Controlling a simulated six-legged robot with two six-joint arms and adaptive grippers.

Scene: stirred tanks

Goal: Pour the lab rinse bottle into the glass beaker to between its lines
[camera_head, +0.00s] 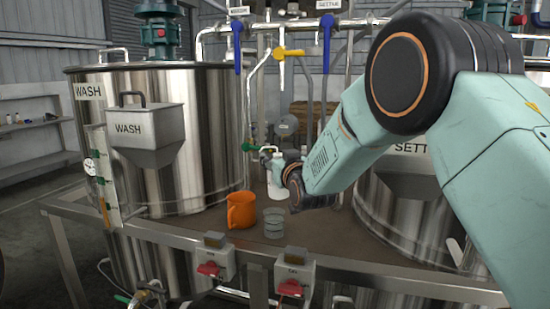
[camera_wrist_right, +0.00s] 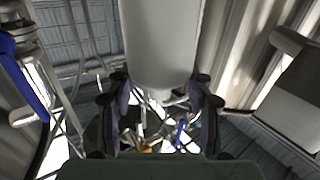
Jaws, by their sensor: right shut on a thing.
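The lab rinse bottle (camera_head: 277,184) is white and looks upright in the head view, behind the beaker. My right gripper (camera_head: 289,180) reaches it from the right and is shut on it; its fingers are mostly hidden there. In the right wrist view the white bottle body (camera_wrist_right: 162,45) sits between the two dark fingers of the right gripper (camera_wrist_right: 162,112). I cannot tell whether the bottle touches the bench. The glass beaker (camera_head: 273,224) stands upright on the bench, clear, with faint lines; its content is too small to tell. My left gripper is not in view.
An orange mug (camera_head: 241,211) stands just left of the beaker. The steel WASH tank (camera_head: 200,130) rises at the left, and the other tank (camera_head: 400,225) at the right, partly behind my arm. Switch boxes (camera_head: 294,268) line the bench's front edge. Pipes and valves stand behind.

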